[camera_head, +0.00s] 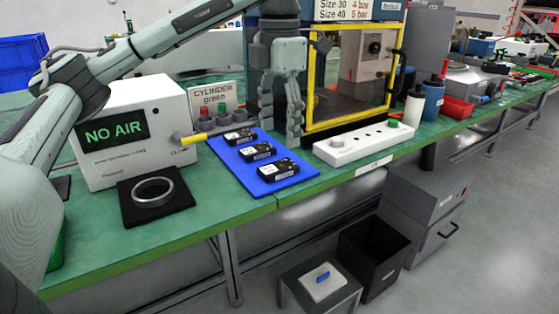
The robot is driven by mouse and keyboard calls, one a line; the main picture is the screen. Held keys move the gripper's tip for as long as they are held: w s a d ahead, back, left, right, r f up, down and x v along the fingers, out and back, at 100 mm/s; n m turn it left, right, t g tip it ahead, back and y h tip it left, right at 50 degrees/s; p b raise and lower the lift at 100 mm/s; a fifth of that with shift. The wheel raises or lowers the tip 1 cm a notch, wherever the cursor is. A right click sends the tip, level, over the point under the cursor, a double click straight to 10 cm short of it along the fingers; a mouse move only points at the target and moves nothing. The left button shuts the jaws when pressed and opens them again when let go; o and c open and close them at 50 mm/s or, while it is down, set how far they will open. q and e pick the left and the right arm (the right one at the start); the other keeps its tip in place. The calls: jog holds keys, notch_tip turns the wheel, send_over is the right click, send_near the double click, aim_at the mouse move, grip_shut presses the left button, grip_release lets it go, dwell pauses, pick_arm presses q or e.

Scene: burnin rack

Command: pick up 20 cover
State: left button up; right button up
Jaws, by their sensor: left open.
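Three black parts with white labels lie in a row on a blue mat (225,153): a far one (239,136), a middle one (258,151) and a near one (278,168). Their labels are too small to read, so I cannot tell which is the 20 cover. My left gripper (281,132) is open and empty, pointing down at the right side of the mat, near its far edge. Its fingers hide part of what is behind. My right gripper is not in view.
A white box reading NO AIR (128,128) stands left, with a metal ring (152,190) on a black pad before it. A yellow-framed cabinet (350,70) stands behind the gripper. A white strip (364,143) lies right of the mat.

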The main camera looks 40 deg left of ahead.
aim_at(279, 167)
pick_arm(q)
jog(key=f, duration=0.7)
jog(key=shift+w+a+f, duration=0.1)
jog(key=shift+a+f, duration=0.15)
jog(key=c, duration=1.2)
jog(key=shift+r, duration=0.2)
